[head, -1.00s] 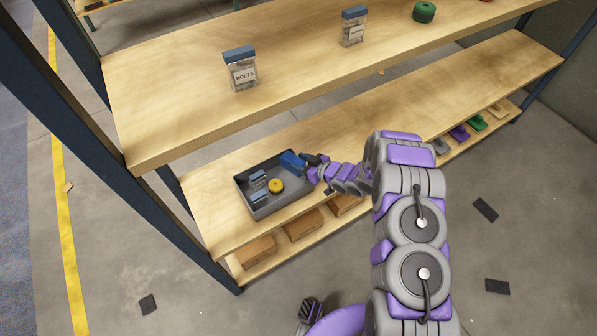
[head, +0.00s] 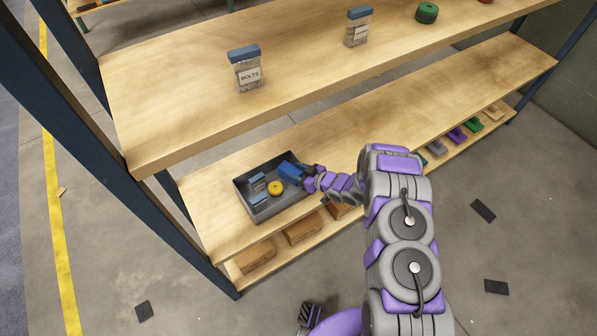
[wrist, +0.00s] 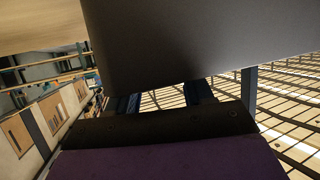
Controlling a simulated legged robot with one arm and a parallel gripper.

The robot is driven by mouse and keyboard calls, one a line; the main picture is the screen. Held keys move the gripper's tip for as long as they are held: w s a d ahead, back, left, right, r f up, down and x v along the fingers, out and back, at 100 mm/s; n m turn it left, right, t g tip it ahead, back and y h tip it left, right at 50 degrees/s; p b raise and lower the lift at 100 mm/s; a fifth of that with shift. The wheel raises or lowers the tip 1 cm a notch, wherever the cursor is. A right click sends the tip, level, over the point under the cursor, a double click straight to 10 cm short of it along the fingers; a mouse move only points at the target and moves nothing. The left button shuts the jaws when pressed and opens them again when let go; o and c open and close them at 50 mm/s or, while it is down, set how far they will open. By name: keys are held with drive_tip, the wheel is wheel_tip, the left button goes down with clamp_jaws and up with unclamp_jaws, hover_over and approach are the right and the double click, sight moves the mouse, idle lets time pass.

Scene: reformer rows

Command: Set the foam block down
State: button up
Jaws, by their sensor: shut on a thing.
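The foam block looks blue (head: 291,172) in the head view, at the right end of the dark grey tray (head: 262,215) on the middle shelf. My gripper (head: 305,173) is shut on it, reaching in from the right. I cannot tell whether the block touches the tray floor or hangs just above it. In the wrist view, a large plain grey face (wrist: 200,40), probably the block in shadow, fills the top beyond the dark fingers.
The tray also holds a yellow round thing (head: 275,188) and small blue-topped containers (head: 257,182). Brown blocks (head: 303,227) sit on the low shelf beneath. The middle shelf (head: 420,110) is clear to the right.

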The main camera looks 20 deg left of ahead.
drive_tip(key=shift+s+d+f, duration=0.1)
drive_tip(key=shift+d+f, duration=0.05)
drive_tip(key=shift+d, duration=0.1)
drive_tip(key=o, duration=1)
drive_tip(key=shift+d, duration=0.3)
drive_tip(key=shift+c, duration=0.2)
drive_tip(key=shift+o, duration=0.2)
drive_tip(key=shift+a, duration=0.15)
drive_tip(key=shift+r, duration=0.3)
drive_tip(key=p+v, duration=0.2)
drive_tip(key=v, duration=1)
drive_tip(key=shift+r, duration=0.35)
drive_tip(key=shift+a, duration=0.15)
